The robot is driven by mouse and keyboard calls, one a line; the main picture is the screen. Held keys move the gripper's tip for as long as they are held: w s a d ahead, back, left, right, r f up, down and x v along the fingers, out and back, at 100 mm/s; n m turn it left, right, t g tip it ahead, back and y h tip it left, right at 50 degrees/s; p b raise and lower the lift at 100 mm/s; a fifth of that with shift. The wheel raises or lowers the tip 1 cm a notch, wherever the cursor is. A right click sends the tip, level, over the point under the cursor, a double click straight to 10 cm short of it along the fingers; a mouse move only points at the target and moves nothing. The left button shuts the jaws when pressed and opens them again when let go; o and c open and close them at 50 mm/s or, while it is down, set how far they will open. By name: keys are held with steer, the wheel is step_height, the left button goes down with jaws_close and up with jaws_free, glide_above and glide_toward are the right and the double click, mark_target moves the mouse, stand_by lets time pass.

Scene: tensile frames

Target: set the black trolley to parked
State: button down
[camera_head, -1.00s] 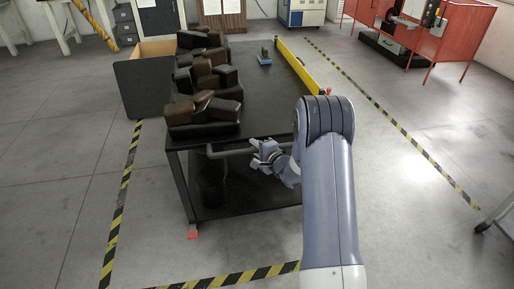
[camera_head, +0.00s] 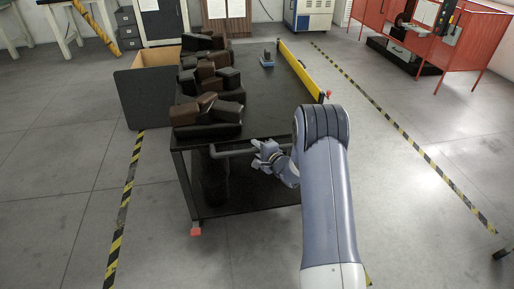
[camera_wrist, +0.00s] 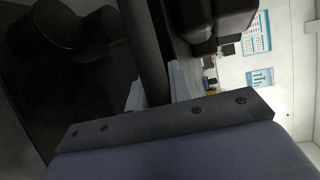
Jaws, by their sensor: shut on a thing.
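The black trolley (camera_head: 262,113) stands ahead of me, with dark brown and black blocks (camera_head: 209,100) piled along the left of its top. Its handle bar (camera_head: 232,152) runs across the near end, below the top edge. My gripper (camera_head: 262,158) is shut on this handle, near its right part; my arm hides the handle's right end. A red-orange piece (camera_head: 196,230) shows at the trolley's near left foot.
Yellow-black floor tape runs left (camera_head: 124,205) and right (camera_head: 400,133) of the trolley. A dark-sided open box (camera_head: 146,98) stands against its left side. A yellow bar (camera_head: 300,68) lines the top's right edge. Red screens (camera_head: 457,40) stand far right. Floor at left is clear.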

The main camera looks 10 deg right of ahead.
steer(key=shift+r, duration=0.1)
steer(key=c, duration=1.3)
jaws_free()
steer(key=p+v, duration=0.2)
steer(key=v, duration=0.8)
steer(key=shift+s+d, duration=0.2)
steer(key=shift+s, duration=0.15)
steer(key=shift+w+r, duration=0.1)
steer(key=b+x, duration=0.2)
steer(key=x, duration=0.8)
steer(key=shift+a, duration=0.2)
